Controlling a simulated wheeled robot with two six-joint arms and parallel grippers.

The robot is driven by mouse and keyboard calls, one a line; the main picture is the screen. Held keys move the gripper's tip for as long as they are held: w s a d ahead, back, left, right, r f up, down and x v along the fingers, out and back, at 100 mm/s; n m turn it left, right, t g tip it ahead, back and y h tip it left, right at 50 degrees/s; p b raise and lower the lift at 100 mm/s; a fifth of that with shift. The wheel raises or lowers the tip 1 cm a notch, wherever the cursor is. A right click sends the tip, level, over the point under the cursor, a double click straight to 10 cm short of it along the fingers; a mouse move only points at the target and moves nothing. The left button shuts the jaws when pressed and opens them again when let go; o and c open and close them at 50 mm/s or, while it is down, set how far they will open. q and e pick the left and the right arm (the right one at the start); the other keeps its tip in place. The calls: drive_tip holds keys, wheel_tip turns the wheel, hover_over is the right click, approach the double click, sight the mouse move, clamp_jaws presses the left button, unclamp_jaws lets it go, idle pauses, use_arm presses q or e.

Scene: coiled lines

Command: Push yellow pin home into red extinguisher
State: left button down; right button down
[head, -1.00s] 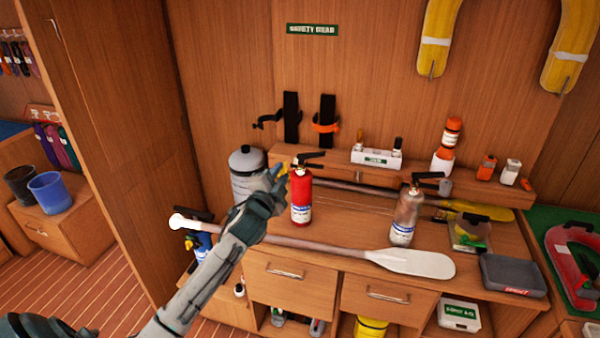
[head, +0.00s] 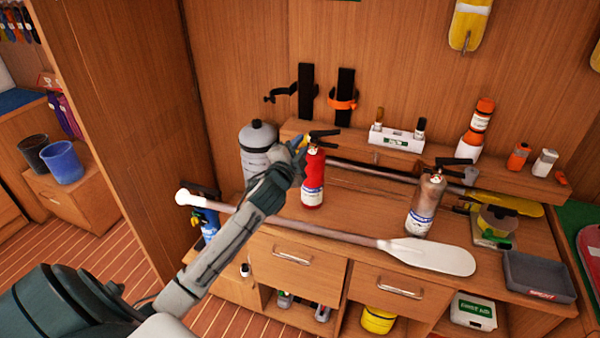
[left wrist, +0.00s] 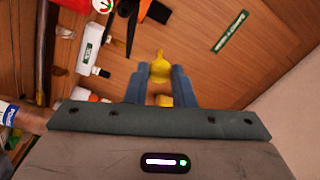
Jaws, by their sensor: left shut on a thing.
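In the head view the pin is mostly hidden by the fingers. I cannot tell whether its tip is in the extinguisher. My right gripper is not in view.
A paddle (head: 428,254) lies along the bench front, under my left forearm. A grey cylinder (head: 257,143) stands behind the gripper.

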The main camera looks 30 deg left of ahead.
use_arm(q)
wheel_tip(320, 180, down, 6)
drive_tip(key=b, duration=0.5)
approach(314, 139)
drive_tip(key=shift+d+x, duration=0.25)
drive_tip(key=shift+x, duration=0.85)
drive_tip(key=shift+a, duration=0.1)
drive_tip(key=shift+r, duration=0.1)
idle(0.4)
drive_tip(key=shift+w+a, duration=0.1)
drive_tip(key=shift+w, duration=0.1)
drive_tip(key=shift+p+x, duration=0.4)
drive_tip(key=shift+x, duration=1)
drive_tip(key=shift+a, duration=0.1)
